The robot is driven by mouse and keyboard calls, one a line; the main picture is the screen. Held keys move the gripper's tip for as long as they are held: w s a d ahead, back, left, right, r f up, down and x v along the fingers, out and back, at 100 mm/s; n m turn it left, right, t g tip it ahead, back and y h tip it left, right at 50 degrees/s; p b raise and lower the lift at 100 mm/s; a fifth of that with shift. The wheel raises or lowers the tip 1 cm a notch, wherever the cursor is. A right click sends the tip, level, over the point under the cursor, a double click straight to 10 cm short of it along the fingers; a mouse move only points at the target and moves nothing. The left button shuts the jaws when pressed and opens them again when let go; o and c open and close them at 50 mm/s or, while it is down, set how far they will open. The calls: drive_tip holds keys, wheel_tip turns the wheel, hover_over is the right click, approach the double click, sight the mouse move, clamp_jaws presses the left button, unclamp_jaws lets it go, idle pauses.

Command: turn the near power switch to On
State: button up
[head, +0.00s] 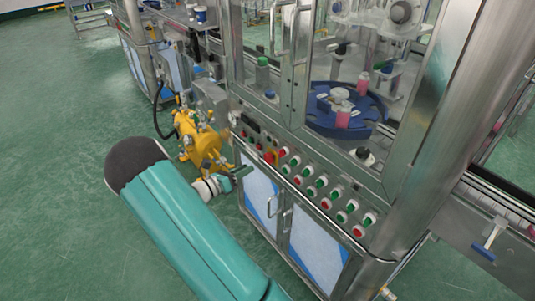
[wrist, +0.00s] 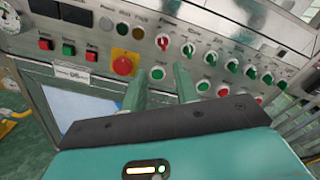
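A metal control panel (wrist: 110,50) fills the wrist view, with a row of switch knobs above green and red round buttons. Its labels are too small to read, so I cannot tell which knob is the near power switch. One knob (wrist: 162,42) is above and beyond my fingertips, with a green button (wrist: 157,73) below it. My gripper (wrist: 161,71) has its two green fingers spread apart with nothing held between them. In the head view my gripper (head: 240,172) is in front of the panel's left part; contact with the panel cannot be told.
A red emergency stop (wrist: 124,65) on a yellow plate is left of my fingers. Cabinet doors with handles (head: 270,206) are below the panel. A yellow machine part (head: 200,140) stands left of the cabinet. The green floor (head: 70,200) at left is clear.

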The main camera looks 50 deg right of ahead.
sight(281, 153)
drive_tip(key=x, duration=1.3)
drive_tip(key=shift+s+d, duration=0.35)
drive_tip(key=shift+s, duration=0.05)
clamp_jaws()
